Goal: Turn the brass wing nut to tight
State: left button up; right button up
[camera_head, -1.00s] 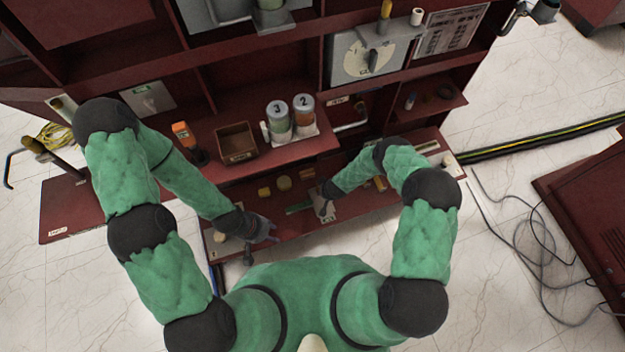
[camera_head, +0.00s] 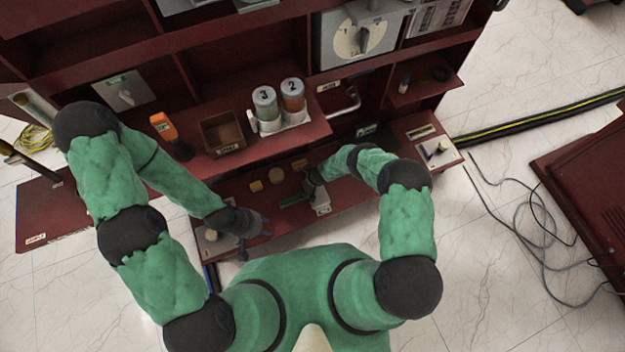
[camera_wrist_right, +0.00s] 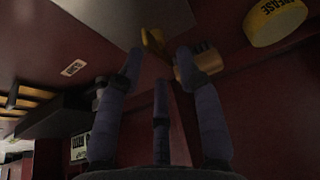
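The brass wing nut (camera_wrist_right: 154,42) shows in the right wrist view at the edge of a grey plate (camera_wrist_right: 115,18). My right gripper (camera_wrist_right: 158,62) is open, with one finger on either side of the line to the wing nut. The nut appears just beyond the fingertips, and I cannot tell whether they touch it. In the head view my right gripper (camera_head: 316,184) is over the lower shelf, and the wing nut cannot be made out there. My left gripper (camera_head: 256,238) hangs at the left front of that shelf, its fingers spread and empty.
A yellow GREASE tin (camera_wrist_right: 276,22) and a tan labelled block (camera_wrist_right: 198,66) are close right of the nut in the wrist view. In the head view, numbered canisters (camera_head: 278,106), a brown bin (camera_head: 222,134) and an orange tool (camera_head: 166,130) stand on the shelf above.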

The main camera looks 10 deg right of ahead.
jog(key=shift+b+x, duration=0.35)
jog(key=shift+x, duration=0.55)
jog(key=shift+r, duration=0.1)
grip_shut()
jog(key=shift+w+a, duration=0.15)
